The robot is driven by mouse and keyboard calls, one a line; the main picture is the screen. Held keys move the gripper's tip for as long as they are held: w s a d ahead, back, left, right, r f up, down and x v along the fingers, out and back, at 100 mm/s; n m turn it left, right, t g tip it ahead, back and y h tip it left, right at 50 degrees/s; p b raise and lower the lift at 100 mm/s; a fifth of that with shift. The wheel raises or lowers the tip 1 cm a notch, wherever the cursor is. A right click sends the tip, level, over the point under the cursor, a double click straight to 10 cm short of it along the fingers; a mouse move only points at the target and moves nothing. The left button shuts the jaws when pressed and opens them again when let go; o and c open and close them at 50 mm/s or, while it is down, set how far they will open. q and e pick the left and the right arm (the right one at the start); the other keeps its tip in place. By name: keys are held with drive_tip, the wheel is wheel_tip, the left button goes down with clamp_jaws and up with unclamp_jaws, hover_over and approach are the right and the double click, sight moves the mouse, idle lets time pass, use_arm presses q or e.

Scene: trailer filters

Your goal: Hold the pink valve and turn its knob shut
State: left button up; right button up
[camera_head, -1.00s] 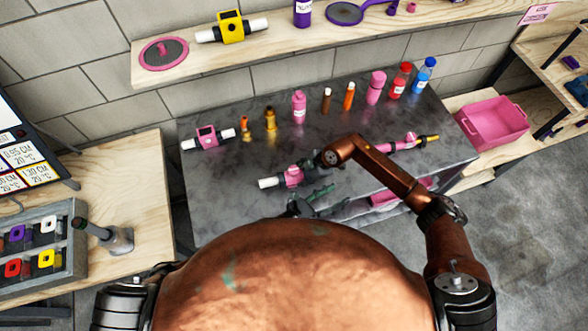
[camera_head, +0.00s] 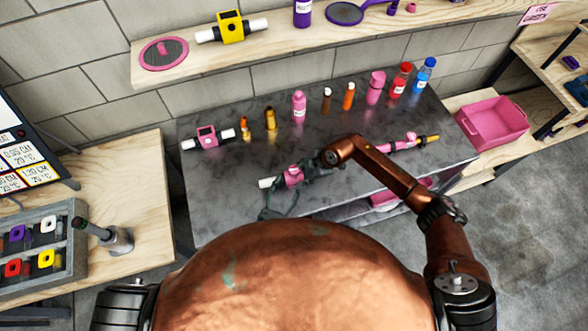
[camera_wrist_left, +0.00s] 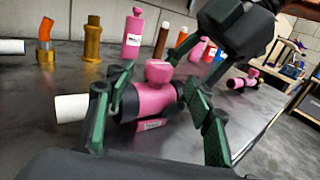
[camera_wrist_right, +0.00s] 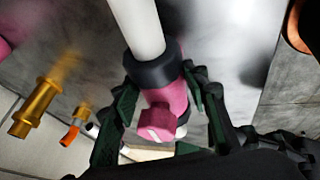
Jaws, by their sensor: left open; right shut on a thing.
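The pink valve (camera_head: 292,176), with a pink knob and white pipe ends, lies near the front edge of the dark table. My right gripper (camera_head: 320,160) is shut on the valve near its right end. In the right wrist view the valve's pink body (camera_wrist_right: 172,98) and knob (camera_wrist_right: 158,122) show between green fingers. My left gripper (camera_head: 277,203) is open at the valve's front left. In the left wrist view its green fingers stand either side of the valve body (camera_wrist_left: 150,99), with the knob (camera_wrist_left: 158,71) upright between them. Contact of the left fingers cannot be told.
Another pink valve (camera_head: 207,138) lies at the table's left. Orange and brass fittings (camera_head: 270,119) and several bottles (camera_head: 299,106) stand behind. A pink part with a yellow tip (camera_head: 410,143) lies to the right. A pink bin (camera_head: 494,122) sits beyond the table.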

sight(292, 174)
use_arm(q)
drive_tip(key=x, duration=0.7)
drive_tip(key=shift+c, duration=0.5)
drive_tip(key=c, duration=1.1)
